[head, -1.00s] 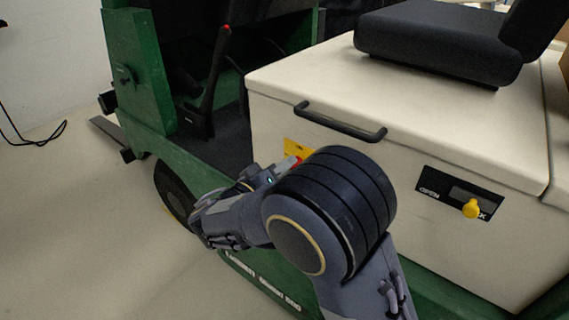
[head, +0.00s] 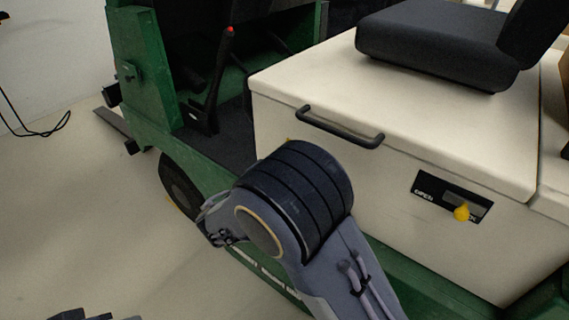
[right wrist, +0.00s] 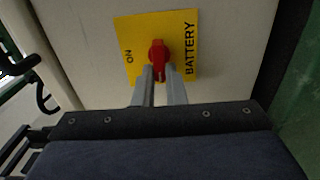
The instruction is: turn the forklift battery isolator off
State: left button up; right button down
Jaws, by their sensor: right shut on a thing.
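The isolator is a red rotary knob (right wrist: 158,62) on a yellow plate (right wrist: 127,32) marked ON and BATTERY, on the cream panel. In the right wrist view the knob's grip runs up and down the picture. My right gripper (right wrist: 160,75) is shut on it, one finger on each side of its lower part. The knob hides whatever lies behind it on the plate. In the head view my right arm covers the knob, the plate and the gripper.
A dark seat (head: 440,45) sits on top. A red-tipped lever (head: 213,85) stands further left.

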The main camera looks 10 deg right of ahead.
jog(key=shift+f, duration=0.1)
dwell(0.5)
jog(key=c, duration=1.5)
grip_release()
jog(key=p+v, duration=0.1)
jog(key=v, duration=0.7)
jog(key=shift+d, duration=0.15)
